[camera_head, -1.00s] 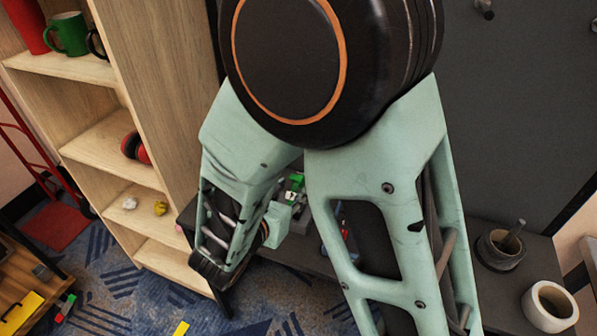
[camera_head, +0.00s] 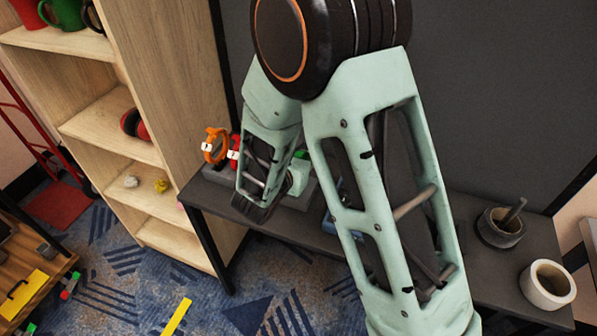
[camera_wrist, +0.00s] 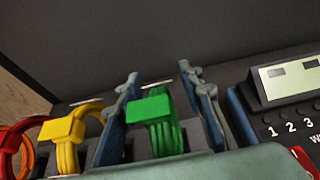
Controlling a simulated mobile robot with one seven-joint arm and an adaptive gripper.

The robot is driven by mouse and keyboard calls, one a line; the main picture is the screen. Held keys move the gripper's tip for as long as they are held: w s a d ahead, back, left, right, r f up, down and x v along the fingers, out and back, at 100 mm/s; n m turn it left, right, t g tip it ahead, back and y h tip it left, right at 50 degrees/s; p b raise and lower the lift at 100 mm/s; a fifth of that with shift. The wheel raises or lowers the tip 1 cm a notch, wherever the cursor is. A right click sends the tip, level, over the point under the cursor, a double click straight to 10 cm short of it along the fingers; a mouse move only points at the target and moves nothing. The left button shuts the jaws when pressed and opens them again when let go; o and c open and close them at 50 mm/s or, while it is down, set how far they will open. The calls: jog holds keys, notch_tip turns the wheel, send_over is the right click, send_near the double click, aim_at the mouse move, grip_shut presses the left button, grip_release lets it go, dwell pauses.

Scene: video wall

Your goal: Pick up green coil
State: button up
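The green coil (camera_wrist: 162,132) stands upright in the wrist view, with a green block-like tag on its upper front. My gripper (camera_wrist: 158,76) is open, with one blue-grey finger on each side of the coil. The left finger is close to the tag; I cannot tell whether it touches. The coil's lower part is hidden behind my gripper's body. In the head view only a bit of green (camera_head: 301,155) shows beside my arm, which hides most of my gripper.
Left of the green coil are a yellow coil (camera_wrist: 65,140) and a red coil (camera_wrist: 14,150). A keypad device with a display (camera_wrist: 288,84) stands close on the right. The dark table (camera_head: 205,196) also holds a mortar (camera_head: 500,228) and a white pot (camera_head: 547,284). A wooden shelf (camera_head: 180,90) stands left.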

grip_shut()
jog(key=shift+r, duration=0.2)
dwell(0.3)
